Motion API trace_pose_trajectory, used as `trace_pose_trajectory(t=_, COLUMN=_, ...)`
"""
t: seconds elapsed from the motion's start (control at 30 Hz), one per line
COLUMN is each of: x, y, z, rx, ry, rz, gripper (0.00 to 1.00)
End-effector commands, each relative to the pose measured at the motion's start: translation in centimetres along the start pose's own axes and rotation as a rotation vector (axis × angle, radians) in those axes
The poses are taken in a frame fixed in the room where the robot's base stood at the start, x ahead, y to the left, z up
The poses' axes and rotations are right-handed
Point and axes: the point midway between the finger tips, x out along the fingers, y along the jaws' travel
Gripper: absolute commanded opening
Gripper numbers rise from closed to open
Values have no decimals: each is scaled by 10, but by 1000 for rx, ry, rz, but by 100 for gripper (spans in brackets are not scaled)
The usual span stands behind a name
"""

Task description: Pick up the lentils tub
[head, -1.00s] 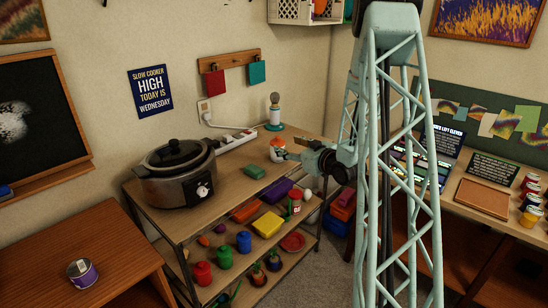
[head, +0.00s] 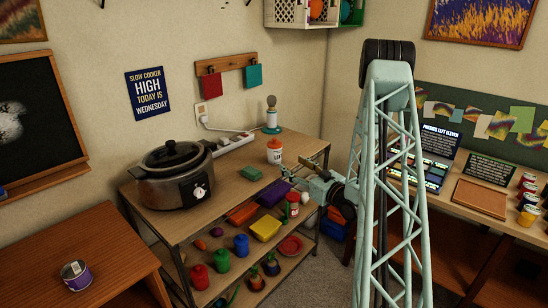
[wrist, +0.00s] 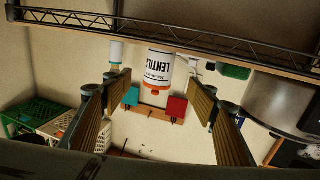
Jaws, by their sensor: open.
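A slow cooker (head: 174,176) stands left on the shelf top (head: 225,178), with a green block (head: 250,173) near the front edge. A power strip (head: 232,143) and a white-and-teal bottle-like object (head: 271,115) are behind the tub. Lower shelves hold several colourful items. A dark wire rail (wrist: 160,32) crosses the wrist view.

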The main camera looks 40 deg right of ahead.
Motion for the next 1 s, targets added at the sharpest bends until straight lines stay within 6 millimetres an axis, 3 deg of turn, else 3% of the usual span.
trace_pose_trajectory(t=0.37, x=10, y=-1, z=0, rx=-1, ry=-1, rz=-2, gripper=53)
trace_pose_trajectory(t=1.0, x=82, y=0, z=1, rx=-1, ry=-1, rz=-1, gripper=53)
